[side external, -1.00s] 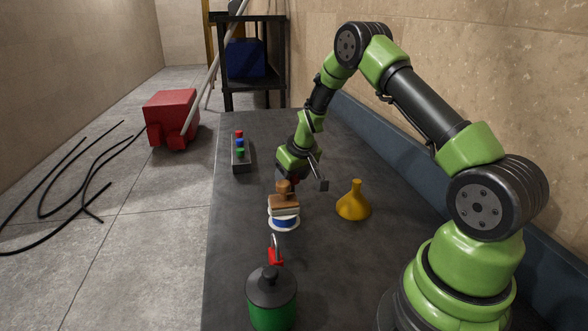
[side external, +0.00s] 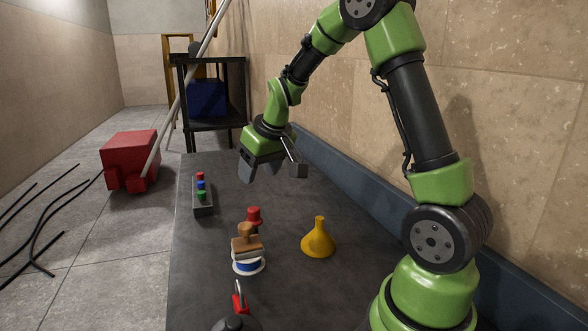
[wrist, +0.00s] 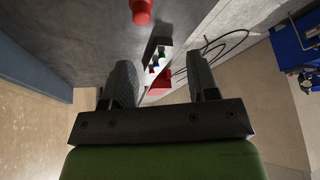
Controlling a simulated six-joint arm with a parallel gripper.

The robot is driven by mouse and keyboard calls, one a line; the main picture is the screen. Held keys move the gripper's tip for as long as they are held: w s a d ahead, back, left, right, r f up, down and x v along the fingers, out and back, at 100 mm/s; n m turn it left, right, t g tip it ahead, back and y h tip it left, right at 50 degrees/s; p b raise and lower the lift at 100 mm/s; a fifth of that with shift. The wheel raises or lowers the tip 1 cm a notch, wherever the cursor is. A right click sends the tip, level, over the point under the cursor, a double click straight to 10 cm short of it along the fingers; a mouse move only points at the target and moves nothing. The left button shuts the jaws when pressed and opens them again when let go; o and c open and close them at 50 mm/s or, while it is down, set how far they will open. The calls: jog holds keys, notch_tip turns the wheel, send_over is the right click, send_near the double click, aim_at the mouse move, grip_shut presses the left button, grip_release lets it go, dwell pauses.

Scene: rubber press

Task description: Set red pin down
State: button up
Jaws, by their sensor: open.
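The red pin (side external: 254,215) stands on the dark table just behind the wooden-handled stamp, which hides part of its lower side. Its red end also shows at the top edge of the wrist view (wrist: 141,10), cut off by the frame. My gripper (side external: 271,172) is open and empty, raised above the table behind the pin and clear of it. In the wrist view its two fingers (wrist: 161,78) are spread with nothing between them.
A grey block (side external: 203,207) with red, blue and green pegs stands at the table's left edge. The wooden stamp (side external: 247,244) sits on a white-and-blue spool (side external: 248,264). A yellow funnel (side external: 318,241) is to the right. A red padlock (side external: 240,301) and dark lid (side external: 236,324) are in front.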

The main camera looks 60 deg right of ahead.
jog(key=s+a+r+t+y, duration=0.2)
jog(key=s+a+r, duration=0.7)
jog(key=s+a, duration=0.3)
jog(key=shift+s+a+r, duration=0.3)
jog(key=shift+a+r, duration=0.1)
jog(key=shift+a, duration=0.35)
jog(key=shift+o, duration=0.2)
jog(key=shift+t+y, duration=0.3)
jog(key=shift+y, duration=0.3)
jog(key=s, duration=0.1)
jog(key=s+a, duration=0.1)
jog(key=s, duration=0.1)
jog(key=s+a, duration=0.1)
jog(key=s, duration=0.1)
jog(key=shift+s+a+f, duration=0.1)
jog(key=shift+a, duration=0.15)
jog(key=shift+o, duration=0.7)
jog(key=shift+s+a, duration=0.15)
jog(key=shift+s, duration=0.2)
